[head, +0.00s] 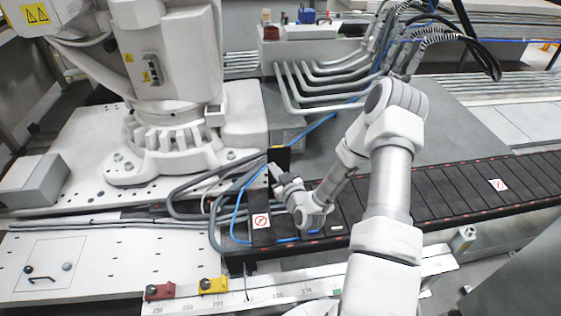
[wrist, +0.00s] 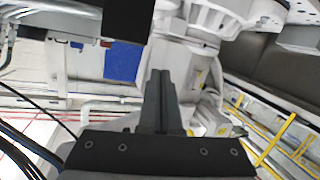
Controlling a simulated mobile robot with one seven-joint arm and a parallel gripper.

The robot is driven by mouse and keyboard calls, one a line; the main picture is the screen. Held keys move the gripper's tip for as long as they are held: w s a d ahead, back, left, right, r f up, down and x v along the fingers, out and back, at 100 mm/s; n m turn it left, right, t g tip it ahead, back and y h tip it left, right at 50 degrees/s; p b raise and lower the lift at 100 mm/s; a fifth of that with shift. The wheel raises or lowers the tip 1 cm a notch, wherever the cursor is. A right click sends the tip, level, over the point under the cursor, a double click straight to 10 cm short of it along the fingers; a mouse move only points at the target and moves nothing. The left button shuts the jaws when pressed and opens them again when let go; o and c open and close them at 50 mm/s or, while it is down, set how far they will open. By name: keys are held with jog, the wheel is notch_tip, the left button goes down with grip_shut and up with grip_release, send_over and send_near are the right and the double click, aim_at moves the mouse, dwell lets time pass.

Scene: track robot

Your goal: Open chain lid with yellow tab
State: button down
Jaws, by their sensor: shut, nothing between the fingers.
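The black cable chain (head: 455,200) runs from the centre to the right in the head view, with a row of flat lids on top. A dark plate (head: 281,154) stands upright at its far edge, near my gripper (head: 273,169); it looks like a raised lid. A black panel (wrist: 128,18) at the top of the wrist view may be the same plate. I cannot make out a yellow tab on any lid. My gripper (wrist: 160,76) is shut and empty, its fingers pointing up in the wrist view. I cannot tell whether it touches the plate.
Blue and grey cables (head: 215,215) loop over the chain's left end. A white robot base (head: 170,140) stands left. A yellow block (head: 212,285) and a red block (head: 160,291) sit on the ruled rail (head: 285,294) in front. Grey pipes (head: 310,90) stand behind.

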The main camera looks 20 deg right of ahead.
jog(key=s+d+f+m+t+h+b, duration=0.1)
jog(key=s+d+f+m+t+h, duration=0.1)
jog(key=s+f+m+h, duration=0.25)
jog(key=b, duration=0.3)
send_near(279, 152)
jog(key=w, duration=0.3)
jog(key=w+d, duration=0.1)
jog(key=w, duration=0.2)
jog(key=shift+w+d+r, duration=0.1)
jog(key=shift+w+d, duration=0.05)
jog(key=shift+w, duration=0.2)
jog(key=shift+w+r, duration=0.1)
jog(key=shift+w, duration=0.05)
jog(key=w+d+g, duration=0.1)
jog(key=w+g, duration=0.1)
jog(key=w, duration=0.6)
jog(key=shift+w+d+g+b, duration=0.2)
jog(key=shift+d+g+b, duration=0.1)
jog(key=shift+d+b, duration=0.1)
jog(key=shift+s, duration=0.1)
